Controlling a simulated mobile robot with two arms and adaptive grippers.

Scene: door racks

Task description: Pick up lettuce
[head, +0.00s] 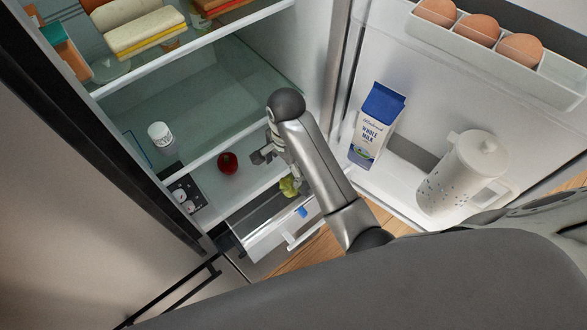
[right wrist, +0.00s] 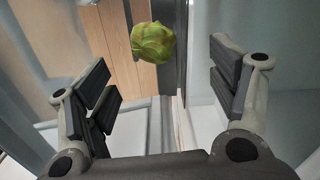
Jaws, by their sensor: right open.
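The lettuce (head: 289,186) is a small green head at the open drawer low in the fridge, partly hidden by my right arm. It also shows in the right wrist view (right wrist: 153,42) at the top, beyond the fingers and between their lines. My right gripper (head: 268,154) is open and empty, reaching into the fridge just above and left of the lettuce in the head view. Its two spread fingers (right wrist: 163,72) are apart from the lettuce. My left gripper is not in view.
The clear drawer (head: 268,238) is pulled out. A red apple (head: 228,163) and a white jar (head: 160,134) sit inside the fridge. The open door on the right holds a milk carton (head: 376,127), a white pitcher (head: 462,170) and an egg tray (head: 494,52).

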